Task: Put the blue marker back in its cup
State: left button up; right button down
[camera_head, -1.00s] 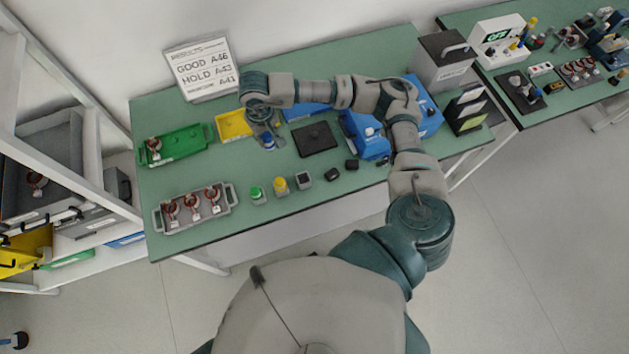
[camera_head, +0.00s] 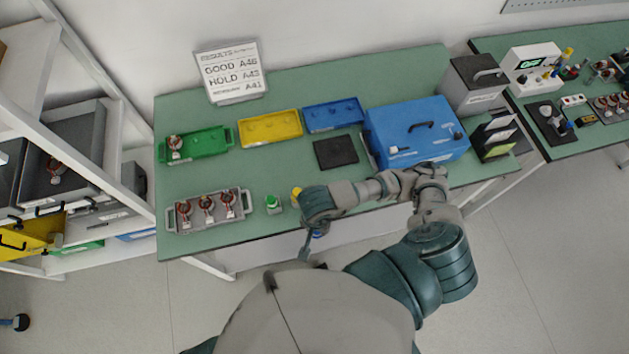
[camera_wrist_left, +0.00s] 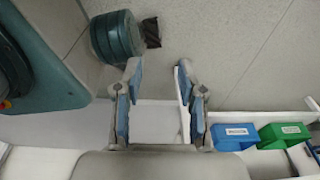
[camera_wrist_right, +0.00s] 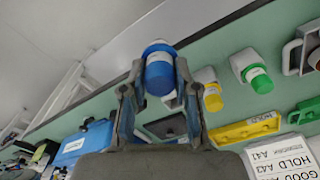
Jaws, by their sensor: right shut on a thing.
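The blue marker (camera_wrist_right: 159,76) has a blue end and a white band. It sits between the fingers of my right gripper (camera_wrist_right: 158,92), shut on it. In the head view my right gripper (camera_head: 311,236) is at the table's front edge, beside the yellow marker (camera_head: 296,193), with a little blue (camera_head: 318,233) showing below the hand. A pale piece (camera_wrist_right: 172,101), perhaps the blue marker's cup, shows behind the marker in the right wrist view, mostly hidden. I cannot tell if they touch. My left gripper (camera_wrist_left: 157,78) is open and empty, outside the head view.
The green marker (camera_head: 273,202) stands in a pale cup left of the yellow one. A grey tray (camera_head: 247,202) with red-wound parts is further left. Green (camera_head: 206,157), yellow (camera_head: 268,141) and blue (camera_head: 333,127) trays lie behind, with a black mat (camera_head: 336,152) and blue case (camera_head: 412,114).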

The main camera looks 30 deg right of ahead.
jog(key=shift+w+d+f+p, duration=0.75)
jog(key=shift+w+d, duration=0.65)
jog(key=shift+w, duration=0.65)
jog(key=shift+w+d+f+p, duration=0.55)
jog(key=shift+w+d+f, duration=0.3)
jog(key=shift+w+d, duration=0.85)
jog(key=shift+w+d+f+p, duration=0.75)
jog(key=shift+w+d, duration=0.3)
jog(key=shift+w, duration=1.35)
jog(key=shift+f+b, duration=0.45)
jog(key=shift+b, duration=0.15)
jog(key=c, duration=0.9)
grip_release()
jog(key=shift+d+r, duration=0.1)
pick_arm(q)
jog(key=shift+g, duration=0.3)
jog(key=s+r, duration=0.2)
jog(key=s, duration=0.1)
jog(key=s+r, duration=0.1)
jog(key=shift+s+a, duration=0.2)
pick_arm(e)
jog(key=shift+o, duration=0.2)
